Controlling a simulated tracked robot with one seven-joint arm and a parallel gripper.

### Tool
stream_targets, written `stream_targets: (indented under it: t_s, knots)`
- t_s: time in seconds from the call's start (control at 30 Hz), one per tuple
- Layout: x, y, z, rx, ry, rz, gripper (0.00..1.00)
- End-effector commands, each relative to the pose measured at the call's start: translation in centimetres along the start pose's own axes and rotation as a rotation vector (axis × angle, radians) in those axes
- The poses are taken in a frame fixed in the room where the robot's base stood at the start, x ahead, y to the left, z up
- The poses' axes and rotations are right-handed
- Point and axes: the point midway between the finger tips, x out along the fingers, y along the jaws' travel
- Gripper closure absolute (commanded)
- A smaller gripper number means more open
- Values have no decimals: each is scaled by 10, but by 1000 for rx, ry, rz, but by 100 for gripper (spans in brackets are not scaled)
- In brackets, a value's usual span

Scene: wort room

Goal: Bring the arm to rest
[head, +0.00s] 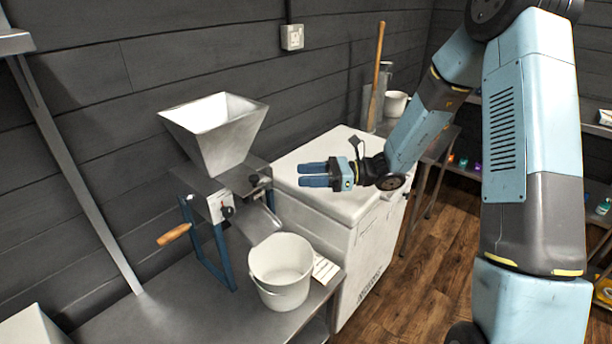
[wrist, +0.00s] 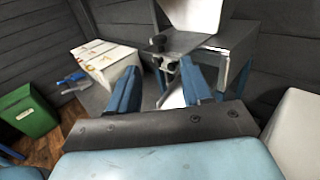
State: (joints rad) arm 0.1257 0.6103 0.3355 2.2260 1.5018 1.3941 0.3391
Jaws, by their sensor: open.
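My arm (head: 533,150) reaches in from the right in the head view, with blue and dark grey links. My gripper (head: 314,175) is open and its blue fingers point left, over or in front of the white chest-like cabinet (head: 345,225). The fingers (wrist: 160,92) also show in the wrist view, apart from each other with nothing held between them. Beyond them stands the grain mill (head: 222,185), with its pale hopper, blue legs and wooden crank handle. In the wrist view the mill (wrist: 232,45) is partly hidden by the fingers.
A white bucket (head: 281,268) stands on the metal bench (head: 180,312) below the mill chute, with a paper card (head: 325,268) beside it. A wooden-handled tool (head: 377,75) and a small white bucket (head: 396,104) are behind the cabinet. Wooden floor (head: 433,255) is open between cabinet and arm.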

Motion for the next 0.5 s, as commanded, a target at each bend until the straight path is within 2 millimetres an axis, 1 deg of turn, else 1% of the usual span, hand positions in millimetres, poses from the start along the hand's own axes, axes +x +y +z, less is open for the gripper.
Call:
stream_targets:
  t_s: [0.17, 0.27, 0.37, 0.5]
  knots:
    - [-1, 3, 3, -16, 15, 10, 51]
    - [-3, 12, 11, -63, 59, 40, 51]
    - [-7, 28, 23, -137, 129, 91, 51]
    - [-17, 52, 38, -256, 247, 168, 51]
